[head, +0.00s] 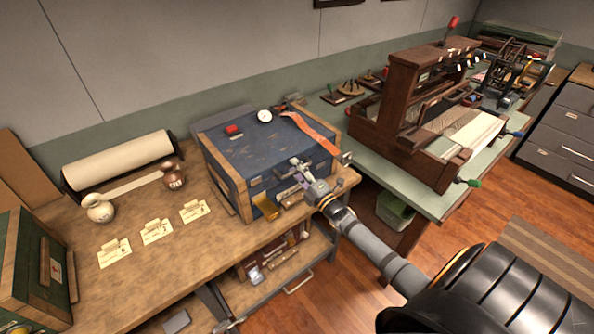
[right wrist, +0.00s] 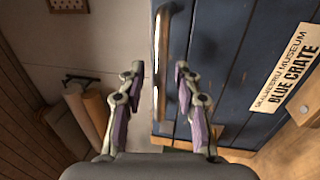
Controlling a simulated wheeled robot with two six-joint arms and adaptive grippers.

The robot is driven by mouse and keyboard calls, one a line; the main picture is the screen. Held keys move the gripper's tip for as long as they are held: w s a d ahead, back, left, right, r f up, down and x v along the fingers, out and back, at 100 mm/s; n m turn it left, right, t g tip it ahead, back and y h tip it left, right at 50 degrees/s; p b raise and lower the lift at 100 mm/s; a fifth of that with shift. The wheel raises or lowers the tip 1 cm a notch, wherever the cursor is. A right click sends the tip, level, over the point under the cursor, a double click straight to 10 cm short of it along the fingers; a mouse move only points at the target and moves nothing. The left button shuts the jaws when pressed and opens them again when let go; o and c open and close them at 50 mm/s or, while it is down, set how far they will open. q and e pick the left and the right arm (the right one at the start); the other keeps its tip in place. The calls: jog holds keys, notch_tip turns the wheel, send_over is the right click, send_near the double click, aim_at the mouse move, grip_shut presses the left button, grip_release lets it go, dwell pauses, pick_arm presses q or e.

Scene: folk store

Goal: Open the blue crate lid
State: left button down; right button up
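The blue crate (head: 226,172) stands on the wooden workbench with its lid (head: 262,140) closed. A red object (head: 233,130), a round white dial (head: 264,116) and an orange strap (head: 312,132) lie on the lid. My right gripper (head: 298,166) is at the crate's front face. In the right wrist view its fingers (right wrist: 159,75) are open, one on each side of a metal bar handle (right wrist: 160,60). I cannot tell whether they touch it. A label (right wrist: 285,70) reading "BLUE CRATE" is on the blue boards. My left gripper is not seen.
Two small jugs (head: 99,208) (head: 173,177) and several paper cards (head: 156,231) stand left of the crate. A green crate (head: 30,265) is at the far left. A loom (head: 425,115) stands on the green table at right. Open floor lies in front.

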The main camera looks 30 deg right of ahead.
grip_shut()
dwell(0.3)
